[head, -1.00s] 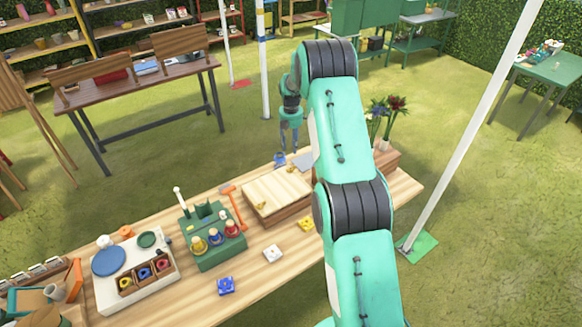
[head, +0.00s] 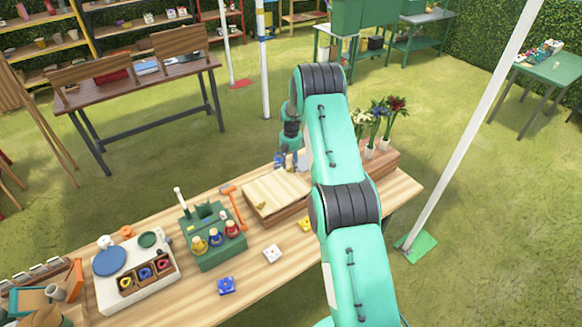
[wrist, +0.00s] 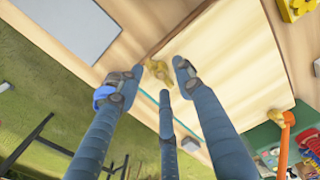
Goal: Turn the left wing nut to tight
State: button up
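The pale wooden press (head: 278,190) lies on the table. One yellow wing nut (head: 262,205) shows at its near-left corner; it also appears in the wrist view (wrist: 275,115), beside the orange hammer. Another yellow wing nut (wrist: 158,70) sits at the press's far edge in the wrist view. My gripper (wrist: 152,75) has its fingers spread around that nut, with gaps visible on both sides. In the head view my gripper (head: 291,156) is at the press's far-right corner, partly hidden by my arm. I cannot tell whether the fingers touch the press.
The orange hammer (head: 235,207) and a green rack (head: 212,240) stand left of the press. A grey sheet (wrist: 65,25) lies beside it. Flowers in vases (head: 378,125) stand to the right. Yellow, white and blue blocks lie in front.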

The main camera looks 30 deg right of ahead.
jog(key=shift+f, duration=0.7)
jog(key=shift+s, duration=0.1)
grip_shut()
jog(key=shift+f, duration=0.1)
